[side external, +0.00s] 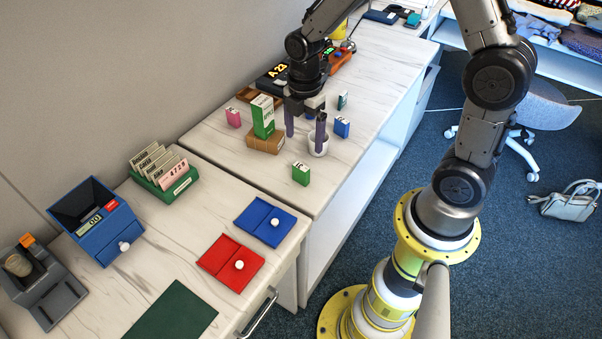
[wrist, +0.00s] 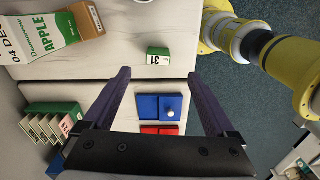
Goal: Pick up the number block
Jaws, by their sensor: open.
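Several small number blocks stand on the far white counter. A green block (side external: 301,174) is nearest the front, and its printed face reads 31 in the wrist view (wrist: 158,55). A pink block (side external: 233,117) stands at the left, a blue block (side external: 342,127) to the right of my gripper, and a dark green block (side external: 343,100) behind it. My gripper (side external: 305,139) points down, open and empty, above the counter. It is behind the green block in the side view. In the wrist view, the green block shows between and just beyond the fingertips (wrist: 158,73).
A green-and-white carton (side external: 263,116) stands on a brown block (side external: 265,139) at the left. The nearer counter has blue (side external: 261,214) and red (side external: 222,250) trays, a card holder (side external: 166,183) and a blue box (side external: 98,221).

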